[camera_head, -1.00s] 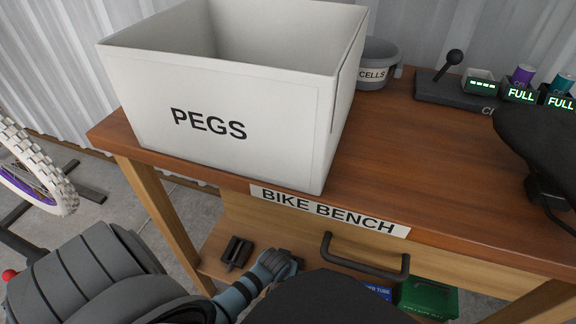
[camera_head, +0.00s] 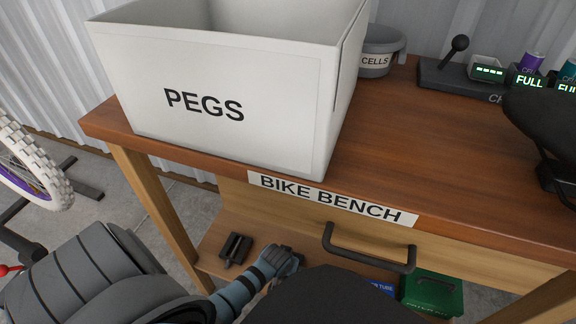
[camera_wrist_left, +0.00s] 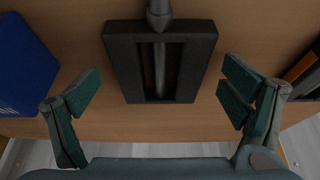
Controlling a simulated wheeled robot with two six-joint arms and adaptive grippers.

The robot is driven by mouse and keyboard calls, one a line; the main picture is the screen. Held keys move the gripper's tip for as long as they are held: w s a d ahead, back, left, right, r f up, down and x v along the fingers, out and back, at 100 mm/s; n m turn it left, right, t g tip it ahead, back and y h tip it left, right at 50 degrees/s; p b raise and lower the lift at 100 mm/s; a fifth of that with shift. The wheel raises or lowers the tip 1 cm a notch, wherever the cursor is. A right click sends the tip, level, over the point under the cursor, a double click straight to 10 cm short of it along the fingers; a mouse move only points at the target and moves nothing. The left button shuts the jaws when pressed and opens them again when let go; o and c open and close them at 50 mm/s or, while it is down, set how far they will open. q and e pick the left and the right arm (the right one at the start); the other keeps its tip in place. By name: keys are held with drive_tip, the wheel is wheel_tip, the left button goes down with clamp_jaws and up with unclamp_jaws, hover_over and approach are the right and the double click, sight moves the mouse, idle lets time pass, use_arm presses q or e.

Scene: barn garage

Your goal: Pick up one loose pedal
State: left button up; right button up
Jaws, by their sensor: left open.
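A black rectangular pedal (camera_wrist_left: 118,66) with a grey spindle lies on the wooden shelf in the left wrist view. My left gripper (camera_wrist_left: 160,88) is open, its two green fingers apart on either side of the pedal's near part, not visibly touching it. In the head view a dark pedal (camera_head: 236,249) lies on the lower shelf under the bench, left of my arm. I cannot tell whether it is the same pedal. My left arm reaches down toward the shelf there; its fingers are not clearly visible. My right gripper is not in view.
A blue box (camera_wrist_left: 24,70) lies left of the pedal and a dark and orange thing (camera_wrist_left: 302,75) right of it. The bench (camera_head: 400,150) overhangs the shelf, with a drawer handle (camera_head: 368,255) in front. A green box (camera_head: 432,293) stands to the right.

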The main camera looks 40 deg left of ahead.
use_arm(q)
drive_tip(key=shift+c, duration=0.6)
drive_tip(key=c, duration=1.2)
drive_tip(key=shift+c, duration=0.2)
